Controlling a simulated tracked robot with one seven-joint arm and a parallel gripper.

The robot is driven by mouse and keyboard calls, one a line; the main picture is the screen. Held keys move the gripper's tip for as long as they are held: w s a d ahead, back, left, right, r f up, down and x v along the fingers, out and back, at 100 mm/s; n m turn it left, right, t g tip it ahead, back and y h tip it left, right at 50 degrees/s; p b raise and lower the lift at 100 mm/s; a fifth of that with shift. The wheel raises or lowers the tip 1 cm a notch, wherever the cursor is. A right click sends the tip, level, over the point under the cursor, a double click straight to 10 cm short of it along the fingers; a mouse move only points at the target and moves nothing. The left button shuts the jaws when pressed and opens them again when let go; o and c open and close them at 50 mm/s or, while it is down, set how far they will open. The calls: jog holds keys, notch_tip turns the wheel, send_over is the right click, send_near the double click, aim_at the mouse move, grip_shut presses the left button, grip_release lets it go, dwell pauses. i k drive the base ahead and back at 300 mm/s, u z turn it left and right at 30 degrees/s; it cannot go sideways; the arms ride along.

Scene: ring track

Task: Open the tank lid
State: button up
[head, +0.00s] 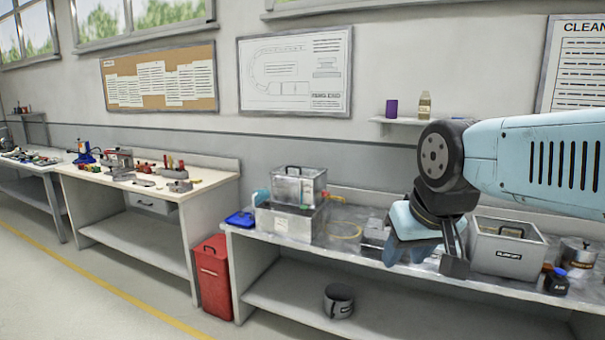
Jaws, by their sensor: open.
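My gripper (430,262) hangs at the end of my arm over the right-hand bench, fingers pointing down. Its fingers are apart and no object shows between them. To its left, a grey see-through-looking tank (299,188) stands on a grey metal base (291,222). A dark handle shows on top of this tank, and its lid looks shut.
A dark bottle (556,281) and a metal can (577,252) stand at the right. A red bin (212,277) stands between the benches. A pot (338,301) sits on the lower shelf.

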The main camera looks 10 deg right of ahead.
aim_at(300, 168)
jog(key=u, duration=0.15)
jog(key=i, duration=1.9)
jog(key=z, duration=0.15)
